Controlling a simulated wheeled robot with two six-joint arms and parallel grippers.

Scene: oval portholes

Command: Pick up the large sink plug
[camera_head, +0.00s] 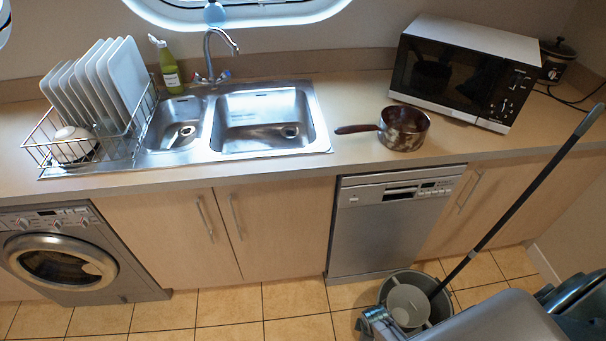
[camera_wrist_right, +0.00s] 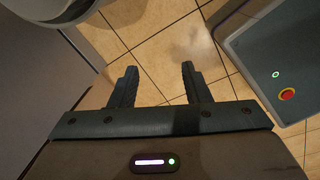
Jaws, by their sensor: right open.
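The steel sink has a large basin (camera_head: 262,122) on the right and a small basin (camera_head: 177,125) on the left. A small pale and dark item (camera_head: 184,132) lies in the small basin, too small to make out. My right gripper (camera_wrist_right: 160,68) is open and empty, over the tiled floor and away from the sink. My left gripper is not in view.
A dish rack (camera_head: 68,160) with plates stands left of the sink, and a green spray bottle (camera_head: 168,65) and tap (camera_head: 212,55) behind it. A brown pan (camera_head: 404,130) and microwave (camera_head: 465,72) are to the right. A bucket (camera_head: 436,306) with a mop stands on the floor.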

